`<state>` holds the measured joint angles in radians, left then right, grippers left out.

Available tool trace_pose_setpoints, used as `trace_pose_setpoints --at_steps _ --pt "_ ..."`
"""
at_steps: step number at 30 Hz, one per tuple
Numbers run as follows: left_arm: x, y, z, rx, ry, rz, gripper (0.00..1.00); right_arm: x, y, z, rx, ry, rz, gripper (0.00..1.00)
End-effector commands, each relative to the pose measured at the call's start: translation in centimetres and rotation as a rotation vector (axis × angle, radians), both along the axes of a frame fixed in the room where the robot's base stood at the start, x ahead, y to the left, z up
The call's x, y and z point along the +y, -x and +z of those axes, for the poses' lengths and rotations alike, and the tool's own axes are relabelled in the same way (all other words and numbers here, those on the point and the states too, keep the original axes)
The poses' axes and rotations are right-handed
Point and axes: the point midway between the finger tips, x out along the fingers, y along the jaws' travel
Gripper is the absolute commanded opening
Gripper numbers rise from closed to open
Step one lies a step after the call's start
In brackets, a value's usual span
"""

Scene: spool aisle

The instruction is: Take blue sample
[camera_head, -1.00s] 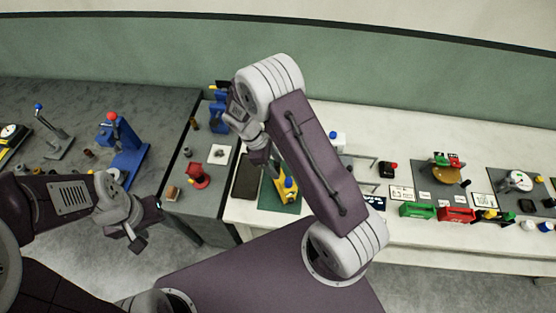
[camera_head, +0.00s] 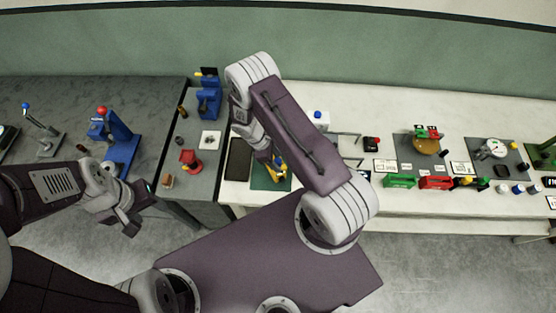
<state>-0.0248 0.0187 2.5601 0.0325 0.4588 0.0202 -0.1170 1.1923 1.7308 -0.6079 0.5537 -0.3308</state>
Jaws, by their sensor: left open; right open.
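No object is plainly marked as the blue sample. Small blue-and-white pieces (camera_head: 517,188) stand on the white bench at the far right, beside similar small pieces in other colours. A white box with a blue knob (camera_head: 318,117) stands behind my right arm. My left gripper (camera_head: 137,206) is open and empty over the floor in front of the grey bench. My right gripper (camera_head: 273,160) is open above the green mat (camera_head: 268,180), close to a yellow device (camera_head: 280,168). The arm partly hides both, and I cannot tell whether they touch.
The grey bench (camera_head: 60,95) at left bears a blue press (camera_head: 118,140) and a red device (camera_head: 189,161). The white bench (camera_head: 390,112) bears a green block (camera_head: 399,181), a red block (camera_head: 436,182) and a dial gauge (camera_head: 491,149).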

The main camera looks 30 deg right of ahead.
Motion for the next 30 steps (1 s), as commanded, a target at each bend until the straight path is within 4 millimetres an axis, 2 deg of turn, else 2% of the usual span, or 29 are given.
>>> trace_pose_setpoints --at_steps 4,5,10,11,22,29,30 --pt "0.0 0.0 -0.1 0.000 0.000 0.000 0.52 0.0 0.0 -0.1 -0.001 0.000 0.000 0.52" --pt "0.0 0.0 -0.1 0.000 0.000 0.000 0.52 0.0 0.0 -0.1 -0.001 0.000 0.000 0.49" --pt "0.0 0.0 -0.1 0.000 0.000 0.000 0.52 0.0 0.0 0.0 -0.001 0.000 0.000 0.02" --pt "0.0 0.0 -0.1 0.000 0.000 0.000 0.52 0.0 0.0 0.0 -0.001 0.000 0.000 0.00" --pt "0.0 0.0 -0.4 0.000 0.000 0.000 0.52 0.0 -0.1 0.5 -0.002 0.000 0.000 0.00" --pt "0.0 0.0 -2.0 0.000 0.000 0.000 0.52 0.0 -0.2 3.7 -0.006 0.000 -0.001 0.00" --pt "0.0 0.0 -2.2 0.000 0.000 0.000 0.52 -0.3 0.4 4.2 -0.002 0.000 -0.001 0.00"
